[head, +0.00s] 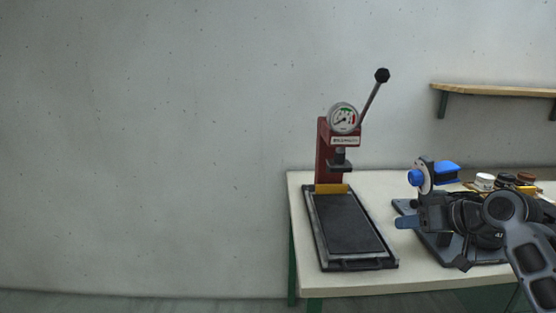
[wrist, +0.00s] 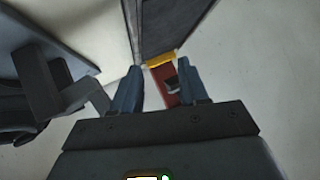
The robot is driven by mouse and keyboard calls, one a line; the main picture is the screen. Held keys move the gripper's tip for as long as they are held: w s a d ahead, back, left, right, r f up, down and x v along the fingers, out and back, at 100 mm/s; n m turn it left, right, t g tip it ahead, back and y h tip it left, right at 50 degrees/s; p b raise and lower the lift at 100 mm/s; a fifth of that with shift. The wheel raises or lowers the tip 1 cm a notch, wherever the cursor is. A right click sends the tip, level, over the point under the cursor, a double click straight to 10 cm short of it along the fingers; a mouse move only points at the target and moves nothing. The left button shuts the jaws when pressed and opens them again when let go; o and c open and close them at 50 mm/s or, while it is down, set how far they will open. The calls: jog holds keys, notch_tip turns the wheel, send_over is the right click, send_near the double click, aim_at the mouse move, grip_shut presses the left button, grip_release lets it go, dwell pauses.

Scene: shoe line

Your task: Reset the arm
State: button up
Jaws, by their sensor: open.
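My gripper (head: 402,222) is at the right of the head view, over the table and just right of the press. Its blue fingers point left and hold nothing. In the wrist view the two blue fingers (wrist: 163,85) stand apart with a gap between them. The red press (head: 325,158), with a round gauge and a raised lever, stands upright at the table's back left. Its dark bed plate (head: 348,225) lies in front, empty. The wrist view shows the bed plate (wrist: 170,22) and the yellow strip (wrist: 159,61) beyond the fingers.
The white table (head: 340,285) carries a machine with a blue motor (head: 446,171), partly hidden by my arm. A wooden shelf (head: 495,90) hangs on the wall above. Left of the table is open.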

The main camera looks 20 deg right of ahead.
jog(key=s+a+f+m+t+b, duration=0.15)
jog(key=a+f, duration=0.25)
jog(key=a, duration=0.4)
jog(key=s+a+f+m+t, duration=0.15)
jog(key=a+f, duration=0.25)
jog(key=a, duration=0.4)
jog(key=s+a+f+m+t+h+b, duration=0.1)
jog(key=s+a+f, duration=0.2)
jog(key=s+a, duration=0.25)
jog(key=s+a+f+h+b, duration=0.1)
jog(key=s+a+f, duration=0.3)
jog(key=s, duration=0.2)
jog(key=s+a+f+h+b, duration=0.1)
jog(key=s+f+h, duration=0.1)
jog(key=s, duration=1.5)
jog(key=s+d+r+n, duration=0.1)
jog(key=s+r+n, duration=0.1)
jog(key=s, duration=0.6)
jog(key=s+d+r+n+y+b, duration=0.1)
jog(key=s+r+n, duration=0.2)
jog(key=s, duration=0.5)
jog(key=shift+d+r, duration=0.4)
jog(key=shift+r, duration=0.25)
jog(key=shift+c, duration=0.2)
